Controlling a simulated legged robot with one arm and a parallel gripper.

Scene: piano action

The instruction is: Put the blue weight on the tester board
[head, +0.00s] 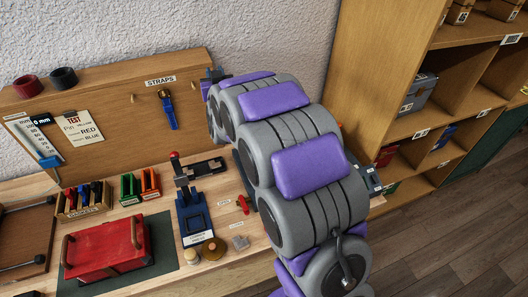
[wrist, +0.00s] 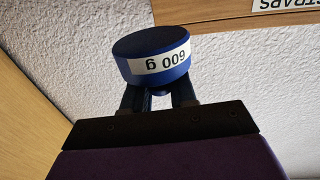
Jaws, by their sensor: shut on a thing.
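The blue weight (wrist: 152,55) is a short round cylinder with a white label reading 600 g, upside down in the wrist view. My gripper (wrist: 160,95) is shut on the small knob of the weight, with the wall behind. In the head view my arm hides the weight and most of the gripper. A blue stand with a red-knobbed lever (head: 192,217) is on the bench. I cannot tell whether it is the tester board or whether that board is hidden behind my arm.
The wooden bench (head: 150,197) carries a red case (head: 105,250), a rack of coloured tools (head: 82,200), green and orange holders (head: 140,187) and a brass disc (head: 214,249). A back panel (head: 110,115) holds a blue strap (head: 168,110). Shelves (head: 400,75) stand at the right.

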